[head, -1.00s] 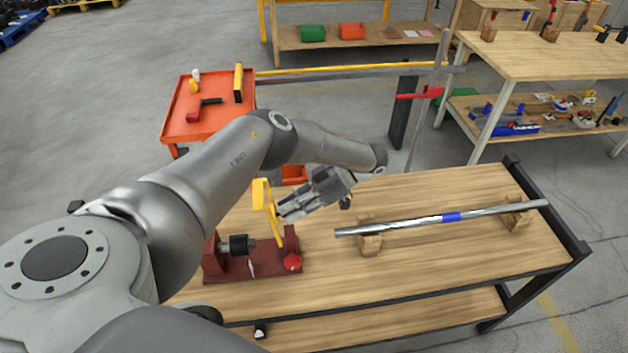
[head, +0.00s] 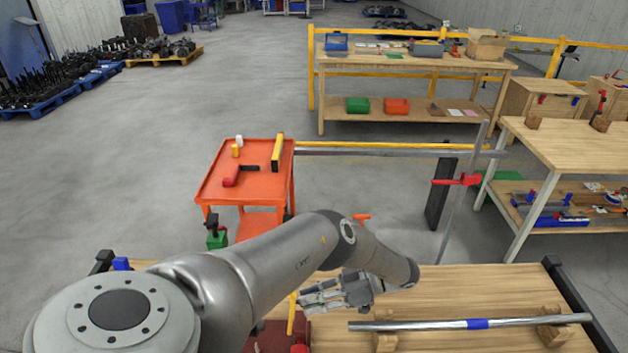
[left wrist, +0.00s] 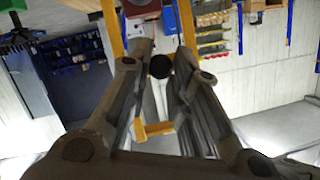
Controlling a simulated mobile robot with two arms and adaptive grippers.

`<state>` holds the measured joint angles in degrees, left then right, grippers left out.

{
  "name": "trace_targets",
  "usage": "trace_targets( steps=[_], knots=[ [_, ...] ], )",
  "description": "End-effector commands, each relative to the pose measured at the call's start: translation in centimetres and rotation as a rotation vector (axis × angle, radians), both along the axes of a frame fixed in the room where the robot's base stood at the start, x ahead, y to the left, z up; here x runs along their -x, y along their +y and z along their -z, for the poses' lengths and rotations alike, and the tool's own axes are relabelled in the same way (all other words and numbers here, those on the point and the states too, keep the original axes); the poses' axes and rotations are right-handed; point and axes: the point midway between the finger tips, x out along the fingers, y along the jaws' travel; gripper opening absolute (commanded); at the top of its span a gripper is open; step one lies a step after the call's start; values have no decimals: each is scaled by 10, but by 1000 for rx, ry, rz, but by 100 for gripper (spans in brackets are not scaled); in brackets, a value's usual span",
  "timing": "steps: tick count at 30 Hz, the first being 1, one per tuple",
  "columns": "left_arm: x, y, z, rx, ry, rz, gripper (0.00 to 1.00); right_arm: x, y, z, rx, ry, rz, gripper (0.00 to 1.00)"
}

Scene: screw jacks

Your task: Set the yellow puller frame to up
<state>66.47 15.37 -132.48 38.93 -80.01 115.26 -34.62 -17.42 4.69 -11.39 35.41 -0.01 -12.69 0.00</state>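The yellow puller frame (head: 292,314) shows in the head view only as a short yellow piece beside my left fingertips; my arm hides much of it. In the left wrist view its yellow bars (left wrist: 188,24) stand beyond my fingers, with a yellow crosspiece (left wrist: 155,129) lower down. My left gripper (head: 306,299) is close to the frame, fingers apart. The left wrist view shows a gap between the fingers (left wrist: 160,52), with a round black end (left wrist: 160,66) seen in it. I cannot tell whether a finger touches the frame. My right gripper is not in view.
The frame's dark red base (head: 267,340) is cut off at the bottom. A steel bar (head: 420,325) with a blue band lies on wooden blocks on the bench (head: 470,287), right of the gripper. An orange cart (head: 212,186) and a red-clamped post (head: 460,181) stand behind.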

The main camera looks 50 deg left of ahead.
Motion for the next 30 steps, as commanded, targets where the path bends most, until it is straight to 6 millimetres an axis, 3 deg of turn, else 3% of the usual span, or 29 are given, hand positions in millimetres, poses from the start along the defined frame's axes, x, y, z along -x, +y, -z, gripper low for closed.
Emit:
trace_targets(
  steps=[6, 20, 30],
  knots=[
    [2, -1, 3, 8, 2, -1, 42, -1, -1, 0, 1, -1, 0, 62],
    [0, 0, -7, 3, -1, 0, 42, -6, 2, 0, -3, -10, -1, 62],
    [0, 0, -50, 5, 0, 1, 42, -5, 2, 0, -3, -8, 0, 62]
  ],
)
